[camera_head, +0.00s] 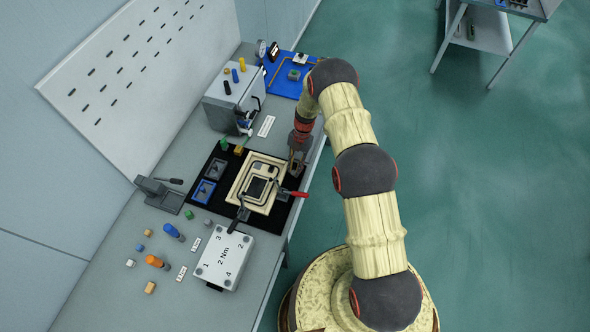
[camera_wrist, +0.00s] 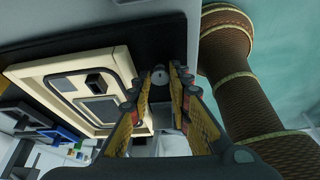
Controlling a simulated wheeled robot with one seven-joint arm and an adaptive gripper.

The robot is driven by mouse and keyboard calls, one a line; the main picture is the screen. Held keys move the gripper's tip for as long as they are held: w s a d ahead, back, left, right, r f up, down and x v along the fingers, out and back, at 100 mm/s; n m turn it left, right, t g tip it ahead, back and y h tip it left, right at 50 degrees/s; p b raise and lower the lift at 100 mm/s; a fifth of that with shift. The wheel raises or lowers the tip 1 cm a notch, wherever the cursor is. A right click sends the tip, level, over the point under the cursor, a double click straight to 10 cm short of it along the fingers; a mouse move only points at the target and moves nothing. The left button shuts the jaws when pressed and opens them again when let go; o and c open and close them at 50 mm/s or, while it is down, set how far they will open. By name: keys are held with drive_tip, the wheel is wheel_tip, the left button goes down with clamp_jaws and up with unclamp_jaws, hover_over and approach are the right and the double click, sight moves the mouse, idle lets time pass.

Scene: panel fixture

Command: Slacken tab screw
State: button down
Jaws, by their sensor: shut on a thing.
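My gripper (camera_head: 298,158) points down at the right edge of the black mat (camera_head: 212,203), beside the cream panel frame (camera_head: 234,190). In the wrist view its two fingers (camera_wrist: 160,88) close around a small grey round piece (camera_wrist: 159,75), which I take to be the tab screw. The piece sits near the corner of the frame (camera_wrist: 122,62). The fingers hide most of it, and I cannot tell its head or turn. In the head view a small dark block (camera_head: 297,169) shows at the fingertips.
A grey box marked 2 Nm (camera_head: 225,258) stands in front. A grey cabinet (camera_head: 232,100) and a blue board (camera_head: 284,80) stand behind. Open floor lies to the right.

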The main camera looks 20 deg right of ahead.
idle(0.3)
drive_tip(key=c, duration=1.9)
unclamp_jaws()
drive_tip(key=shift+a, duration=0.1)
drive_tip(key=shift+r, duration=4.95)
